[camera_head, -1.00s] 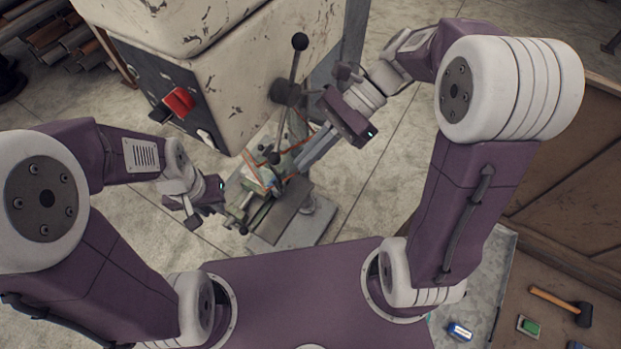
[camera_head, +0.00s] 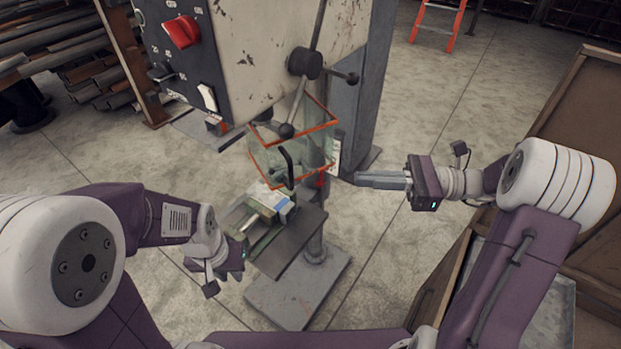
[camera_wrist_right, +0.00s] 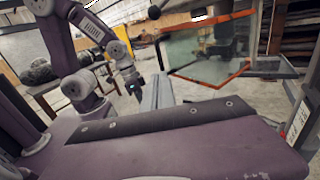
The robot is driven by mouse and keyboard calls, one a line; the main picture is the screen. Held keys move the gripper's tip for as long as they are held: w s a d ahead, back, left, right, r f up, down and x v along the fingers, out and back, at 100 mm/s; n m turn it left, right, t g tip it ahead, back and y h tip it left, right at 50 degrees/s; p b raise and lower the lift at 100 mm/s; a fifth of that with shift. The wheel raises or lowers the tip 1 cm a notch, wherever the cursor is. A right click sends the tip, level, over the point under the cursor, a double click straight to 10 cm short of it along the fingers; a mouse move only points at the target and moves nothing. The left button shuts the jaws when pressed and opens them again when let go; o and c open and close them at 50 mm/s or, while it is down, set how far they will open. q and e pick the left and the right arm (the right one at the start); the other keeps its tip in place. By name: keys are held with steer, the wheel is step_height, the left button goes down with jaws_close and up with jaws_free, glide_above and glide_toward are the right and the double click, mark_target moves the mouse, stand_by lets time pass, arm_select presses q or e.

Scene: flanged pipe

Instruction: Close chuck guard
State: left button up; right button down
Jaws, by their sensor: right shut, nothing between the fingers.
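The chuck guard (camera_head: 262,162) is a clear box with orange edges and a dark curved handle, below the drill press head (camera_head: 265,60). In the right wrist view the guard (camera_wrist_right: 222,58) shows as a greenish pane with an orange lower edge. My right gripper (camera_head: 358,179) is shut and empty, to the right of the guard and apart from it. Its fingers (camera_wrist_right: 155,95) also show in the right wrist view. My left gripper (camera_head: 243,254) is low at the left of the press table; I cannot tell its jaw state.
A vise (camera_head: 265,208) sits on the press table (camera_head: 290,242) below the guard. Feed handles with ball knobs (camera_head: 286,131) hang close in front of the guard. The press column (camera_head: 350,100) stands behind. A wooden crate (camera_head: 555,110) is at right; floor between is clear.

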mark_target(293, 144)
steer(key=w+a+p, duration=0.1)
steer(key=a, duration=1)
steer(key=shift+a, duration=0.4)
